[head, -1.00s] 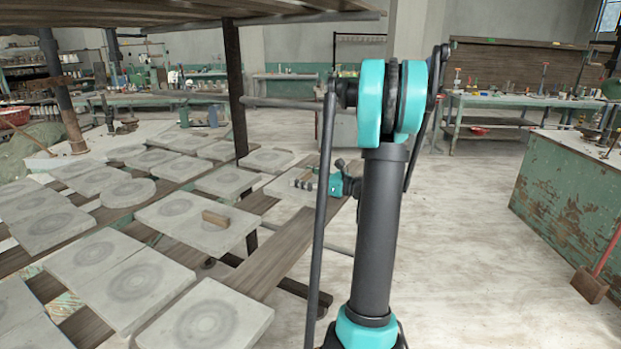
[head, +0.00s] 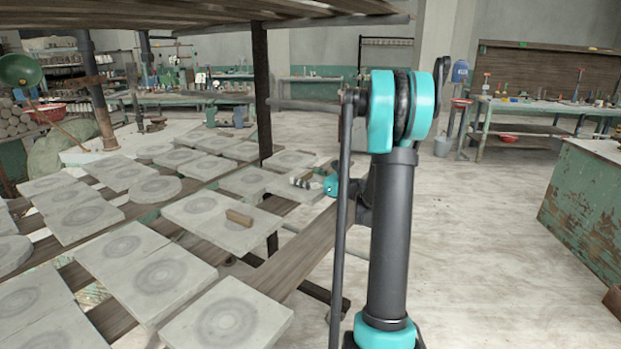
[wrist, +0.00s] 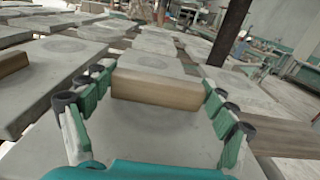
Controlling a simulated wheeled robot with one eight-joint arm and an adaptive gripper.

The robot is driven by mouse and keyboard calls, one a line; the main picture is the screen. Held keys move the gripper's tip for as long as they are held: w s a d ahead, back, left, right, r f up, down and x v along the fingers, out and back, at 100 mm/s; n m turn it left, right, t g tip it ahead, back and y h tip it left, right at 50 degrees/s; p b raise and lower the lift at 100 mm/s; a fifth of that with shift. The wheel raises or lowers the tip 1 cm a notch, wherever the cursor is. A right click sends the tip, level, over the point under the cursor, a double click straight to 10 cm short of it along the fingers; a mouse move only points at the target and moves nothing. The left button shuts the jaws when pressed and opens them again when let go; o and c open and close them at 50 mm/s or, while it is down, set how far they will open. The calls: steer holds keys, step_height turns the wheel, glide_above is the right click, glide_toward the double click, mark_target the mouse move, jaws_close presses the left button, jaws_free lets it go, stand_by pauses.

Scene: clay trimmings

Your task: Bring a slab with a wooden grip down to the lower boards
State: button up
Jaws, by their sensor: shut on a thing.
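My gripper (head: 326,186) is at the right side of the slab rows in the head view. In the wrist view its green fingers (wrist: 155,92) are on either side of a wooden grip (wrist: 155,87), shut on it. That grip sits on a pale grey slab (wrist: 150,135), which shows only partly in the head view (head: 288,191). I cannot tell whether the slab is clear of its support. A second slab (head: 207,229) with a wooden grip (head: 239,217) lies to the left; its grip also shows in the wrist view (wrist: 13,62). Brown boards (head: 300,258) run beneath the slabs.
Several plain slabs (head: 228,318) with ring marks cover the boards to the left and front. A dark post (head: 262,95) stands behind the gripper, under an overhead shelf (head: 200,22). A green-sided bench (head: 592,195) is at the right. The floor between is open.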

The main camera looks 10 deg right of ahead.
mark_target(290, 175)
steer(key=x, duration=0.5)
steer(key=shift+w+a+f, duration=0.25)
steer(key=shift+a+f, duration=0.05)
steer(key=shift+w+a+f, duration=0.1)
steer(key=shift+f, duration=1.75)
steer(key=shift+f, duration=0.35)
steer(key=o, duration=1.7)
steer(key=shift+o, duration=0.2)
